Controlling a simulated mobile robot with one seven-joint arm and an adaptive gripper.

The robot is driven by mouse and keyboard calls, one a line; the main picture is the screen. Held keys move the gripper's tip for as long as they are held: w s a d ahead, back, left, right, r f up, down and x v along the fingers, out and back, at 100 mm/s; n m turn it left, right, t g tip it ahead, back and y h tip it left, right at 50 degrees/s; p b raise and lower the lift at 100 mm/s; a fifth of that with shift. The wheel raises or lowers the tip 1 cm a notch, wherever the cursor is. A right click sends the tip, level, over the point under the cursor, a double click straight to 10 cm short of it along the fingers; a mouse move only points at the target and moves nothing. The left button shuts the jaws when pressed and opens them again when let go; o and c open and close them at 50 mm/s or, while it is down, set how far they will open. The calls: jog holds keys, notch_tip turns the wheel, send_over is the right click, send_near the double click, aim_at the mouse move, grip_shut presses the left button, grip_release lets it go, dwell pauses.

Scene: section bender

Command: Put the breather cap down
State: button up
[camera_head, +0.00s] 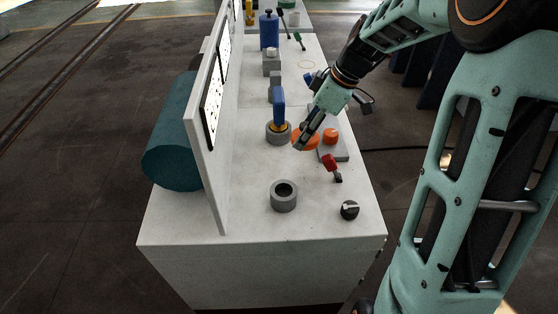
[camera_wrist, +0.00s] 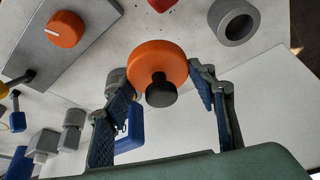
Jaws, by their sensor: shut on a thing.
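The breather cap, taken to be the round orange piece with a black stub, is between my gripper's fingers in the wrist view (camera_wrist: 150,58). The stub faces the wrist camera. In the head view the cap (camera_head: 303,140) is partly hidden by my gripper (camera_head: 307,134). My gripper (camera_wrist: 163,82) is shut on the cap's sides, one finger left and one right. It is over the bench, between the blue-handled piece and the grey plate with an orange knob. I cannot tell the gap below the cap.
An open grey ring (camera_head: 284,203) and a black knob (camera_head: 349,210) stand near the front. The blue-handled piece (camera_head: 279,105) stands in another ring. The grey plate (camera_head: 341,154) is right. An upright panel (camera_head: 213,155) borders the left. Front bench space (camera_head: 240,225) is clear.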

aim_at(292, 139)
jog(key=a+f, duration=0.6)
jog(key=shift+a+f+b, duration=0.3)
jog(key=shift+f+b, duration=0.05)
jog(key=shift+b, duration=0.05)
jog(key=shift+f, duration=1.55)
jog(key=shift+f+b, duration=0.2)
jog(key=shift+b, duration=0.15)
jog(key=o, duration=1.2)
jog(key=shift+r, duration=0.1)
jog(key=shift+c, duration=0.2)
jog(key=shift+r, duration=0.1)
jog(key=p+v, duration=0.1)
jog(key=v, duration=1.1)
jog(key=shift+p, duration=0.4)
